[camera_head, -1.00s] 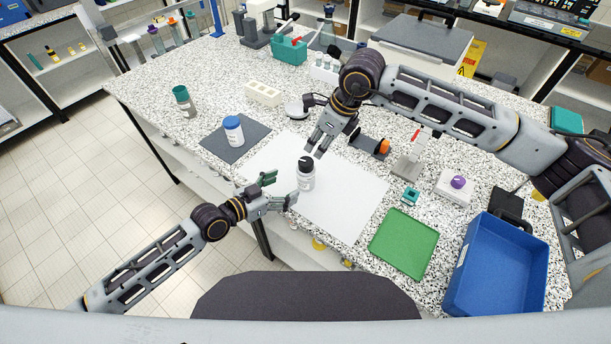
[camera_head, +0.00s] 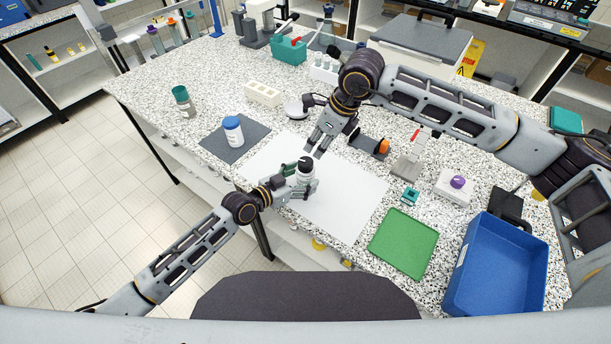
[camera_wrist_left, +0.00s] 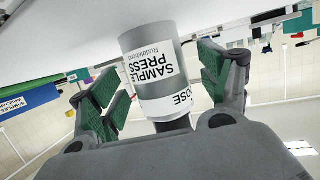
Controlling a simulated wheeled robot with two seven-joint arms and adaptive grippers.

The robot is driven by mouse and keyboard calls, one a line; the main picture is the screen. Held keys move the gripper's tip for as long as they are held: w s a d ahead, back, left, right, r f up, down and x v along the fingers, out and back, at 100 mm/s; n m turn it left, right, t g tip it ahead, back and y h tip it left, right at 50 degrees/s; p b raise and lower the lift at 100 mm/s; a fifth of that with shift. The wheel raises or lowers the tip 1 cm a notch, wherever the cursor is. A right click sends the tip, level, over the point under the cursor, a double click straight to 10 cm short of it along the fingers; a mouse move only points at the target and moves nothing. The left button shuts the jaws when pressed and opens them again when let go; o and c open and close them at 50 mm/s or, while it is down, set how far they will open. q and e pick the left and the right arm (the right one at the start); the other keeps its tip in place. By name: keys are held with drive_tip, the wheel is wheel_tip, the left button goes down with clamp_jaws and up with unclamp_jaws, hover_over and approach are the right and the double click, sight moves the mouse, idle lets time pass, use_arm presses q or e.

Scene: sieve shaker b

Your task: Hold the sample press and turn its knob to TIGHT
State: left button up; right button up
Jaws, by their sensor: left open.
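The sample press (camera_head: 306,177) is a small grey cylinder with a white label and a black knob (camera_head: 306,163) on top. It stands upright on the white sheet (camera_head: 340,205). In the left wrist view the press (camera_wrist_left: 152,55) reads "SAMPLE PRESS", and a second label partly shows "OSE". My left gripper (camera_head: 303,186) is open, its green-padded fingers (camera_wrist_left: 163,85) on either side of the press, with gaps visible beside it. My right gripper (camera_head: 317,148) is above and just behind the knob, its fingers apart; nothing shows between them.
A blue-lidded jar (camera_head: 233,131) stands on a dark mat (camera_head: 222,151) to the left. A green tray (camera_head: 403,243) and a blue bin (camera_head: 497,265) are at right. An orange-ended device (camera_head: 371,146) is right of my right gripper. The white sheet's front part is clear.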

use_arm(q)
drive_tip(key=shift+x, duration=0.9)
drive_tip(key=shift+c, duration=0.2)
